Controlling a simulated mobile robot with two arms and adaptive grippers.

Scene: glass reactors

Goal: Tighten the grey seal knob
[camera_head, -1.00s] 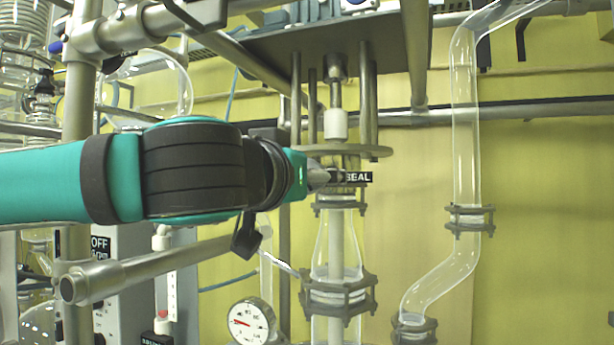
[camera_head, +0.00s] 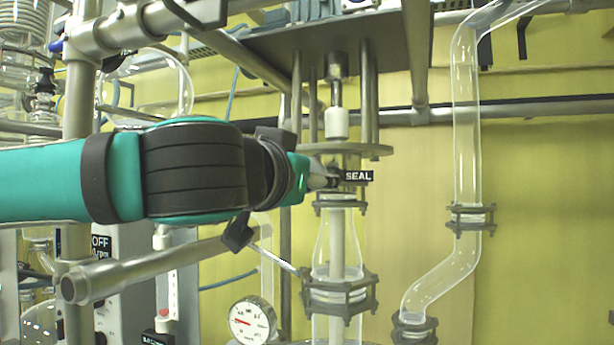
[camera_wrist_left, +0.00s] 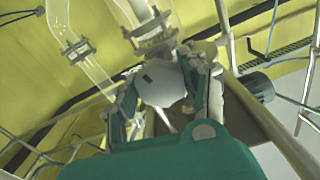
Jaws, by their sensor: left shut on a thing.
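The grey seal knob (camera_wrist_left: 160,84) is a pale grey rounded piece with a small dark mark. It sits between the two fingers of my left gripper (camera_wrist_left: 162,95) in the left wrist view. In the head view, my left gripper (camera_head: 322,179) reaches in from the left and is shut at the knob, just left of the black SEAL label (camera_head: 358,176). The fingers hide most of the knob there. The spot is under the round metal flange (camera_head: 345,150) of the stirrer, above the glass neck. My right gripper is not in view.
A clamped glass joint (camera_head: 340,297) and a round gauge (camera_head: 252,321) are below the gripper. A bent glass pipe (camera_head: 466,130) stands to the right. A metal bar (camera_head: 150,270) runs below my arm. Vertical rods (camera_head: 296,100) rise behind the wrist.

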